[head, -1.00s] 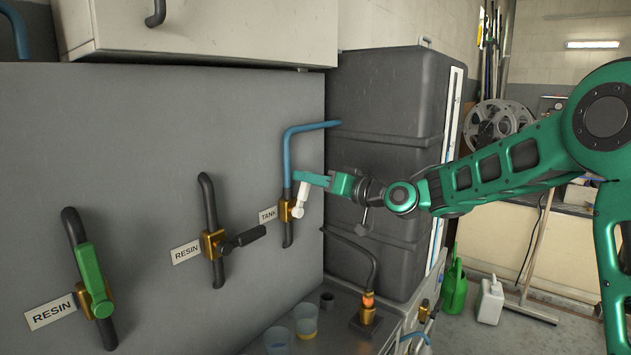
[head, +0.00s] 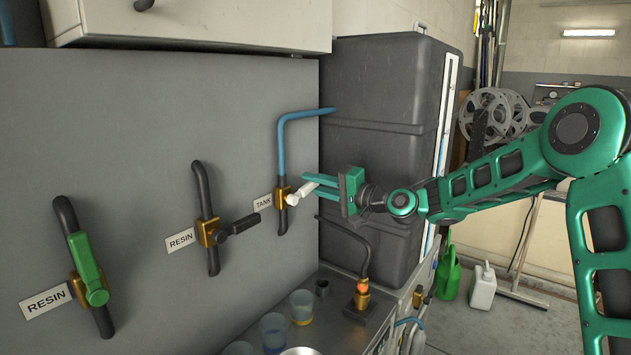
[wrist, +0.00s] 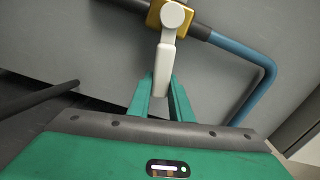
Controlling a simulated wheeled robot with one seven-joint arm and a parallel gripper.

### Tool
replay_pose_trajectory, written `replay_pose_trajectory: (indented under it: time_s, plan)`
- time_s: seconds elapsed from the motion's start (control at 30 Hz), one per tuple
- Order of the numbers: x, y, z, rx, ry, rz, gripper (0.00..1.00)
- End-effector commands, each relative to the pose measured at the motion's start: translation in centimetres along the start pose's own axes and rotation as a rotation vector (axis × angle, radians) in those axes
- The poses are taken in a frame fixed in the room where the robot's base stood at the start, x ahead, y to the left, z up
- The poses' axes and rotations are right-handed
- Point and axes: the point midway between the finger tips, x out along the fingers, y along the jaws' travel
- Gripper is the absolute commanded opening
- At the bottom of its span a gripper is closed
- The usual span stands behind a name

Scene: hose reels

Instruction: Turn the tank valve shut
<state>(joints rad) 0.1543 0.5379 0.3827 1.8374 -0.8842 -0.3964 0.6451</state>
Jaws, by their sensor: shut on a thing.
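The tank valve (head: 282,196) is a brass body on a pipe that is blue above and black below, beside a TANK label (head: 263,202). Its white handle (head: 300,191) slants up and to the right, away from the pipe. My gripper (head: 314,181) reaches in from the right and is shut on the handle's outer part. In the wrist view the white handle (wrist: 164,68) runs from the brass body (wrist: 170,14) down between the two green fingers of my gripper (wrist: 160,82), square to the pipe there.
Two RESIN valves, one with a black handle (head: 240,226) and one with a green handle (head: 86,262), are on the grey panel to the left. A dark tank (head: 370,110) stands behind my gripper. Below are cups (head: 302,305) and a bent black pipe (head: 352,236).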

Motion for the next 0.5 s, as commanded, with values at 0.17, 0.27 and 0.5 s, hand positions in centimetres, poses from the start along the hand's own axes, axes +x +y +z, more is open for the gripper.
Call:
replay_pose_trajectory:
  time_s: [0.17,0.27,0.5]
  plan:
    - [0.0,1.1,-0.1,0.106,0.004,0.001,0.0]
    - [0.0,1.5,-0.1,0.151,0.004,0.002,0.0]
    - [0.0,2.0,0.0,0.209,0.004,0.002,0.0]
